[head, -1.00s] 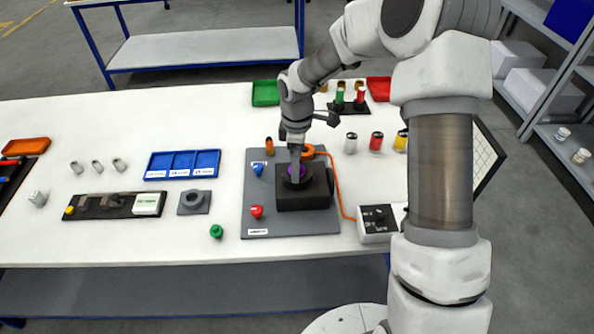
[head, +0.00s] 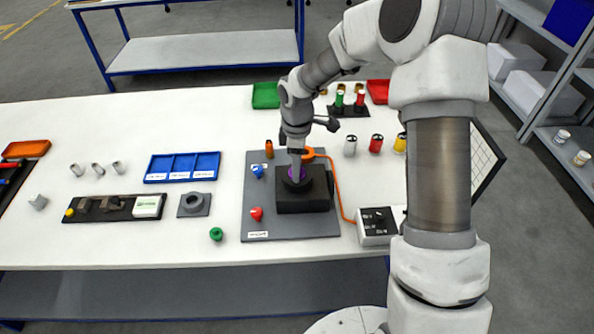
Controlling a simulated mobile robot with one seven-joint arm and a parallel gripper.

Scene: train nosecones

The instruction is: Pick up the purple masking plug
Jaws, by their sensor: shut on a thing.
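The purple masking plug (head: 297,173) is at the top of the black block (head: 302,199) on the grey mat. Only a small part of it shows, as my gripper covers most of it. My gripper (head: 296,176) points down over the block with its fingers around the plug. It is shut on the plug. Whether the plug is clear of the block or still seated in it is too small to tell.
Blue (head: 258,171), red (head: 256,213) and orange (head: 269,148) plugs stand on the grey mat (head: 290,228) beside the block. A green plug (head: 216,233) stands left of it. An orange cable (head: 338,187) runs to a control box (head: 377,226) at right. A blue tray (head: 182,167) lies left.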

